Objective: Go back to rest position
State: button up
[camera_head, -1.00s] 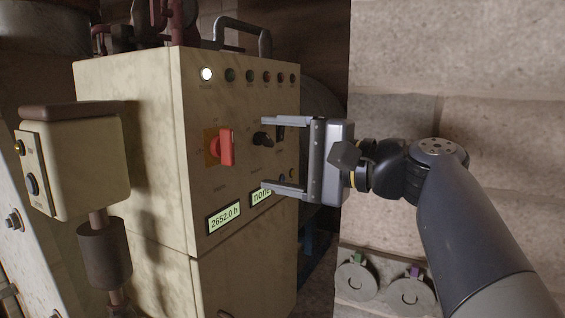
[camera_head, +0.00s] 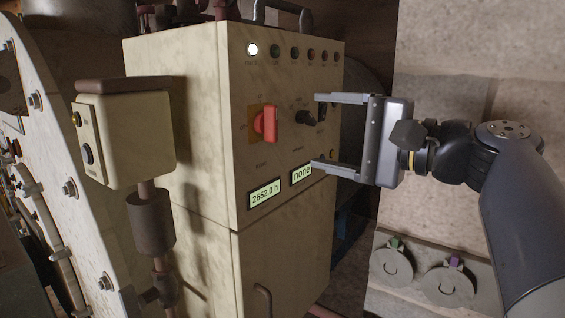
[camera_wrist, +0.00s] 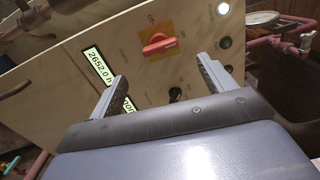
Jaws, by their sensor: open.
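My gripper (camera_head: 318,131) is open and empty, its two fingers spread apart in front of the cream control cabinet (camera_head: 200,150). The cabinet's front carries a red rotary switch (camera_head: 266,124) on an orange plate, left of my fingers. A black knob (camera_head: 305,118) sits close to my fingers in the picture. One display (camera_head: 264,194) reads 2652.0 h and another (camera_head: 302,174) reads "none". In the wrist view, the red switch (camera_wrist: 160,44) lies beyond the fingers, and the hour display (camera_wrist: 97,66) shows at left. I see no contact between the fingers and the panel.
A small cream box (camera_head: 135,135) on a brown post stands left of the cabinet. A row of lamps, one lit white (camera_head: 252,49), runs along the panel top. A stone wall (camera_head: 480,60) with two round grey discs (camera_head: 449,285) is at right.

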aim_at(277, 125)
jog(key=p+x, duration=0.2)
jog(key=x, duration=0.7)
jog(key=shift+w+a, duration=0.1)
jog(key=shift+a, duration=0.05)
